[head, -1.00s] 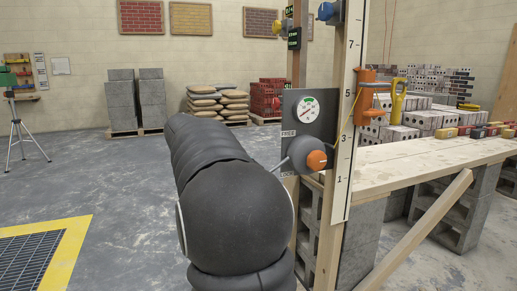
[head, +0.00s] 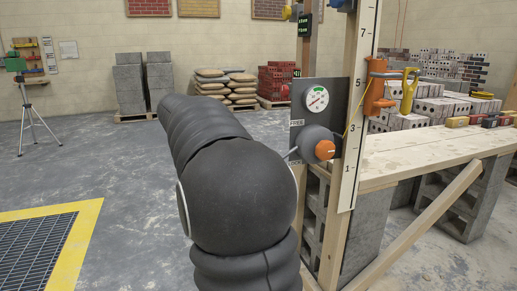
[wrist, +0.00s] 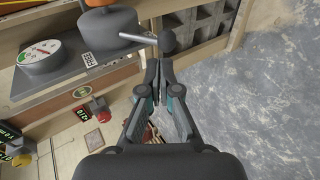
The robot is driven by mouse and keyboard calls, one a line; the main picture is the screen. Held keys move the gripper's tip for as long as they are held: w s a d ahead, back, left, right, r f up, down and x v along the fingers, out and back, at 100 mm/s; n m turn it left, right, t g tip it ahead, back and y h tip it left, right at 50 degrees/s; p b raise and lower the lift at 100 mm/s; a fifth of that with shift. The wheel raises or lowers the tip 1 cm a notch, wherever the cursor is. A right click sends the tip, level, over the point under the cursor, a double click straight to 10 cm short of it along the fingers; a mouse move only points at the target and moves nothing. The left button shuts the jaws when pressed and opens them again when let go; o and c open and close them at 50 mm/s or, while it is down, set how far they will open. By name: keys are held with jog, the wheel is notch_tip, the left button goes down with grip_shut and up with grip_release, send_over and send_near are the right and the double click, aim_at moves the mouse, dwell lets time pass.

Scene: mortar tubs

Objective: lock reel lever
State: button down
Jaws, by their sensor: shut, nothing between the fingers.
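The reel is a dark hub (head: 311,138) with an orange cap (head: 325,150) on a grey panel (head: 300,104). Its thin grey lever (head: 293,152) points left and slightly down, between the FREE label above and the lower label; its end is hidden behind my arm. In the wrist view the lever rod (wrist: 137,38) ends in a black ball knob (wrist: 167,42). My gripper (wrist: 158,67) is shut and empty, its fingertips right beside the knob; I cannot tell if they touch it. The head view hides my gripper behind my arm.
A round gauge (head: 316,98) sits above the hub. A white numbered scale (head: 357,125) on a wooden post stands right of the panel. A wooden bench (head: 420,160) with bricks and an orange clamp-like fitting (head: 376,88) are on the right.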

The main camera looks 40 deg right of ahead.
jog(key=a+f+v, duration=0.1)
jog(key=f+v, duration=0.1)
jog(key=v, duration=0.8)
jog(key=shift+w+a+p, duration=0.25)
jog(key=shift+w+p, duration=0.05)
jog(key=shift+p, duration=0.1)
jog(key=shift+r, duration=0.1)
jog(key=a+f+n+t+y, duration=0.4)
jog(key=a+f, duration=0.4)
jog(key=f, duration=0.5)
jog(key=s+a+f+t+y+p, duration=0.1)
jog(key=s+a+f+t+y, duration=0.1)
jog(key=s+a, duration=0.6)
jog(key=s+a+f+t+y+p, duration=0.1)
jog(key=s+a+t+y+p, duration=0.1)
jog(key=s+a, duration=0.7)
jog(key=s+t+y, duration=0.1)
jog(key=s+y, duration=0.1)
jog(key=s, duration=0.1)
jog(key=shift+f+y, duration=0.3)
jog(key=shift+f, duration=0.1)
